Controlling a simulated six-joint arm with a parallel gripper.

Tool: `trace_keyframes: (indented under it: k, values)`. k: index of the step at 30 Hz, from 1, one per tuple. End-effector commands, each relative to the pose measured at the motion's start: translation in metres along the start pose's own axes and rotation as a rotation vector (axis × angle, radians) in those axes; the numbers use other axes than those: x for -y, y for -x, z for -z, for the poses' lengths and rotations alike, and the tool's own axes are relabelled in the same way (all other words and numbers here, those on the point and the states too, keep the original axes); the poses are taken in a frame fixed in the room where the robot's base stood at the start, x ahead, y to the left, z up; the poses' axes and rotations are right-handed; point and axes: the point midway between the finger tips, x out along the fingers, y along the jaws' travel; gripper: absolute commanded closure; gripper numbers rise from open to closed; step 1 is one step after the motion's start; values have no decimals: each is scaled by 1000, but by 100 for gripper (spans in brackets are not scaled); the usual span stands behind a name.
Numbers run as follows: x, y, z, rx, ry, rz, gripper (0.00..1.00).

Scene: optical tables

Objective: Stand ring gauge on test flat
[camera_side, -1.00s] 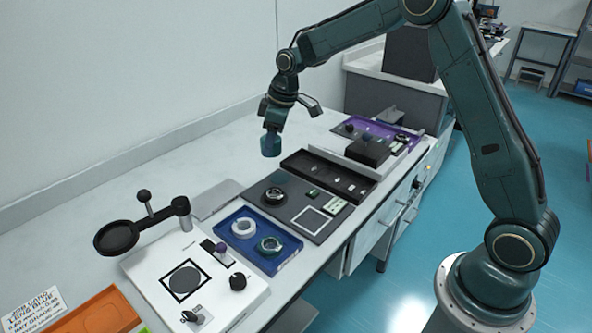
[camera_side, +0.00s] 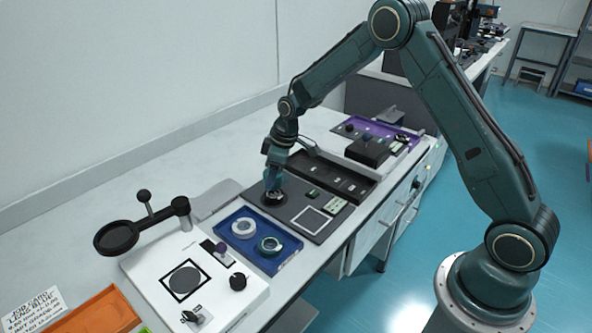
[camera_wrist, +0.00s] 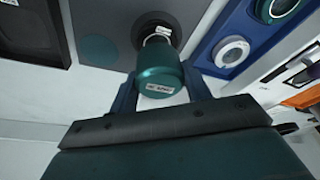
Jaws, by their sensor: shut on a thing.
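My gripper (camera_side: 272,180) is shut on a teal cylinder (camera_wrist: 160,70) with a small white label. The cylinder is over a black round base (camera_side: 272,200) with a silver part, on the grey plate; I cannot tell whether they touch. A white ring (camera_side: 243,227) and a teal ring (camera_side: 269,245) lie in the blue tray (camera_side: 232,250); the white ring also shows in the wrist view (camera_wrist: 231,51). I cannot tell which is the ring gauge. A dark disc (camera_side: 184,280) in a black square frame lies on the white board (camera_side: 150,272), possibly the test flat.
A black tray (camera_side: 335,178) lies behind the grey plate (camera_side: 326,232). A purple tray (camera_side: 405,135) and a black box (camera_side: 368,150) are farther back. Bare bench lies along the wall.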

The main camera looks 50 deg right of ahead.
Motion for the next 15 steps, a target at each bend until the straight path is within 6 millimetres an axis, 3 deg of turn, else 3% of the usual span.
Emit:
trace_keyframes:
  k: [6,15]
  values:
    - [0,-24,-6,0,0,1,81]
    - [0,-27,-7,-1,0,0,81]
